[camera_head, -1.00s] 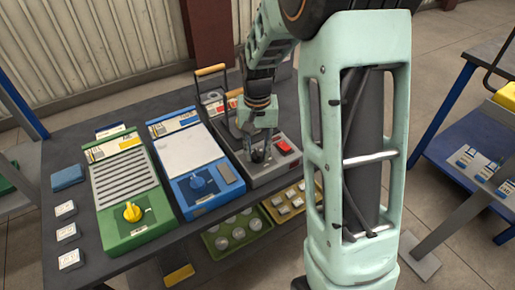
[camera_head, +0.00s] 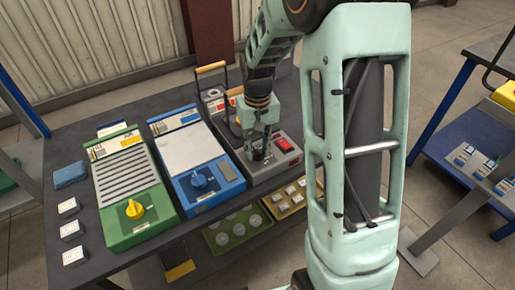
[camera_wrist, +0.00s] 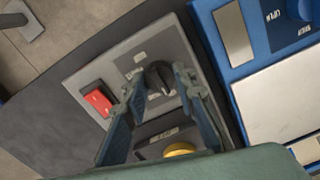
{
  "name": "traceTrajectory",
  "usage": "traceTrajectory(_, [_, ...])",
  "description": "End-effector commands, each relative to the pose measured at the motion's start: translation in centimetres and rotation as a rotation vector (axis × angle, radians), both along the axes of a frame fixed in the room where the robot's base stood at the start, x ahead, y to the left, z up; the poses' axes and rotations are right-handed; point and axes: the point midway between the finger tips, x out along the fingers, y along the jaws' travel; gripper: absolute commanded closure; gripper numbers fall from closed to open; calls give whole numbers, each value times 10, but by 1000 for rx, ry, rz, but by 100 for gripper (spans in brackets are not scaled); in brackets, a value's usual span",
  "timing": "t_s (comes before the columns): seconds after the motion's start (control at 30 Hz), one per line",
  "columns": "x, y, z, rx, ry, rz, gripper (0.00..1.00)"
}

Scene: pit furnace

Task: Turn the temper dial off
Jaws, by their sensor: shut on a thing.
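The black dial (camera_wrist: 159,77), which I take to be the temper dial, sits on a grey control box (camera_wrist: 90,75) beside a red switch. Its label is too small to read. My gripper (camera_wrist: 159,82) reaches down over the box, with one finger on each side of the dial, and is shut on it. In the head view my gripper (camera_head: 258,150) is at the front part of the grey box (camera_head: 284,165), and its fingers mostly hide the dial. The dial's exact setting cannot be told.
The red switch (camera_head: 284,145) is close to my fingers. Left of the grey box stand a blue box (camera_head: 215,196) with a blue knob and a green box (camera_head: 112,226) with a yellow knob. Trays of parts lie below the bench. A blue cart (camera_head: 470,140) stands at right.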

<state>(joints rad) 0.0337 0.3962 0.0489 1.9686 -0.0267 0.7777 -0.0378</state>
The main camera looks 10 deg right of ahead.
Motion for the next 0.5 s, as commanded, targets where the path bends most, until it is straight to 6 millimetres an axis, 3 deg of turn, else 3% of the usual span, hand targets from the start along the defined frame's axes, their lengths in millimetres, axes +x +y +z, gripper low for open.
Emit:
traceTrajectory(0.03, [1, 0, 1, -1, -3, 2, 99])
traceTrajectory(0.07, [1, 0, 1, -1, -3, 2, 73])
traceTrajectory(0.2, [1, 0, 1, -1, -2, 1, 57])
traceTrajectory(0.5, [0, 0, 2, 0, -1, 0, 57])
